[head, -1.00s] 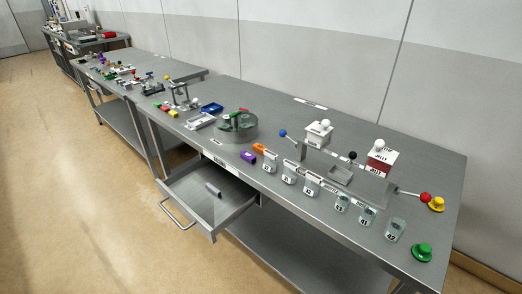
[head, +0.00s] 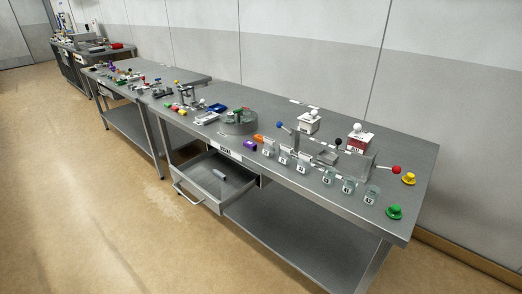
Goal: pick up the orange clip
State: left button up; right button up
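The orange clip (head: 259,138) is a small orange piece on the steel table (head: 395,222), by the front edge near the middle. It is at the left end of the row of labelled glass holders, just behind the first holder (head: 267,151). I cannot tell whether it touches that holder. A purple piece (head: 250,144) lies just left of it. Neither of my grippers is in view.
An open drawer (head: 215,182) with a small grey item juts out below the table front. A round grey-green turntable (head: 239,122), white and red boxes, ball-ended levers and yellow and green knobs (head: 395,212) stand on the table. Open floor lies in front.

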aim_at(257, 137)
jog(key=u, duration=0.3)
jog(key=i, duration=1)
jog(key=z, duration=0.55)
